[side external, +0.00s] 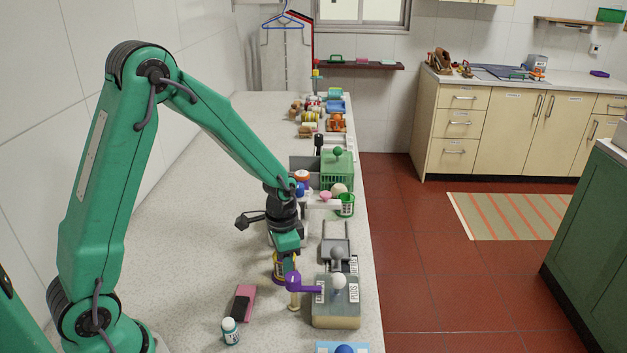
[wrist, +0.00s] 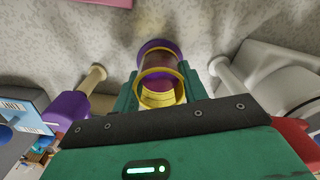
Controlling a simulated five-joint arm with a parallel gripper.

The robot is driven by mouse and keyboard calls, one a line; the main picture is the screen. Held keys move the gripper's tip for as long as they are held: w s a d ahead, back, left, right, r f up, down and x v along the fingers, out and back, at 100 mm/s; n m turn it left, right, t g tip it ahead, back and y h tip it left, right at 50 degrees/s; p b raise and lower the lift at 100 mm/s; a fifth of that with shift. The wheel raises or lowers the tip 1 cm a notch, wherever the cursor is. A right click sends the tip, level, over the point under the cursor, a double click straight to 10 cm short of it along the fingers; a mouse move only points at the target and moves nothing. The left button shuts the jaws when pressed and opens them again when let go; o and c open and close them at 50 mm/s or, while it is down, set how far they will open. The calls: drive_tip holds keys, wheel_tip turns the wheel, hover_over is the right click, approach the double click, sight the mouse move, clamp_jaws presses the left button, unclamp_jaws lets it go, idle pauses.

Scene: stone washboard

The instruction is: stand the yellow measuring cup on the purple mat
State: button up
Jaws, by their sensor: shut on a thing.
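The yellow measuring cup (wrist: 162,98) is between my gripper's (wrist: 160,82) two green fingers in the wrist view, with yellow rims and a see-through brownish wall. My gripper is shut on it. In the side view the cup (side external: 279,268) shows below my gripper (side external: 286,248), close over the worktop and partly hidden. A round purple patch (wrist: 155,45), which looks like the purple mat, shows just beyond the cup in the wrist view. I cannot tell whether the cup touches it.
A purple lever (side external: 302,284) on a pale post stands close right of the cup. Beside it is a grey box with a white knob (side external: 338,305). The worktop's left is clear.

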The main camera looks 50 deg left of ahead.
drive_tip(key=shift+f, duration=0.1)
drive_tip(key=o, duration=1)
wheel_tip(320, 180, up, 8)
drive_tip(key=shift+f, duration=0.1)
idle(0.3)
